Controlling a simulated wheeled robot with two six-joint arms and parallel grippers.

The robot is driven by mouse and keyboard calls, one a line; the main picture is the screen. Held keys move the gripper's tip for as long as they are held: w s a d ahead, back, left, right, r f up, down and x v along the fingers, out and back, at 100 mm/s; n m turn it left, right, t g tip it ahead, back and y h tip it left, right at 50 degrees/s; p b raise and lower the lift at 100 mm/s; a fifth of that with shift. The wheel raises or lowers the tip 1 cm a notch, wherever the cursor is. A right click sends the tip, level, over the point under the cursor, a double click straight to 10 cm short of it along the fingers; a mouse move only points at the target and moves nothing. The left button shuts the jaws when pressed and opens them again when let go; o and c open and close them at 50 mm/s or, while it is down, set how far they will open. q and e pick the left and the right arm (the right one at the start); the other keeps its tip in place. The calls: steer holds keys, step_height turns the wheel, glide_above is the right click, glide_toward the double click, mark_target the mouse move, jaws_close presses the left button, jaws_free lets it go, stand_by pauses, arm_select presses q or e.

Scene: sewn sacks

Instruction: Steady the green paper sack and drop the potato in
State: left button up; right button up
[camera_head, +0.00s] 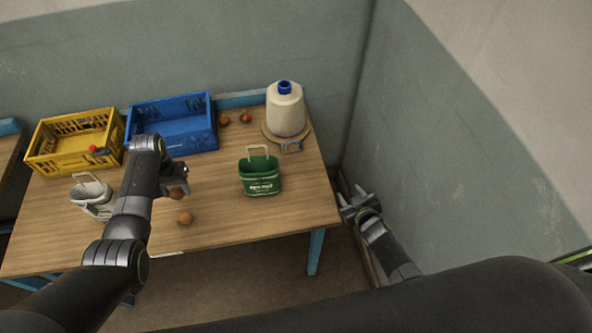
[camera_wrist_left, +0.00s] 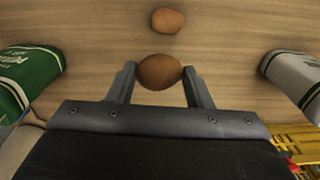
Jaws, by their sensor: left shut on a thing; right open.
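The green paper sack (camera_head: 261,183) stands upright on the right half of the table with its top open and a pale handle raised. It also shows at the left edge of the left wrist view (camera_wrist_left: 25,80). My left gripper (camera_head: 182,175) is left of the sack, shut on a brown potato (camera_wrist_left: 160,72), which sits between its fingertips. A second potato (camera_head: 185,218) lies on the table nearer the front edge and shows beyond the held one in the left wrist view (camera_wrist_left: 168,20). My right gripper (camera_head: 361,207) is open and empty, off the table's right edge.
A white sack (camera_head: 91,194) stands at the left, partly behind my left arm. A yellow crate (camera_head: 72,143) and a blue crate (camera_head: 172,122) stand at the back. Two onions (camera_head: 235,119) and a large thread cone (camera_head: 286,110) are at the back right. A wall bounds the right.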

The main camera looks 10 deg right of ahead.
arm_select(q)
steer(key=shift+w+f, duration=0.1)
arm_select(e)
steer(key=w+a+r+n+t+y, duration=0.2)
steer(key=w+a+r, duration=0.2)
steer(key=w+r, duration=0.35)
step_height(320, 180, up, 7)
steer(key=n+g+y, duration=0.1)
steer(key=n+y, duration=0.1)
steer(key=y, duration=0.7)
glide_above(260, 175)
steer(key=w+d, duration=0.2)
steer(key=w, duration=0.3)
steer(key=shift+d, duration=0.1)
jaws_close()
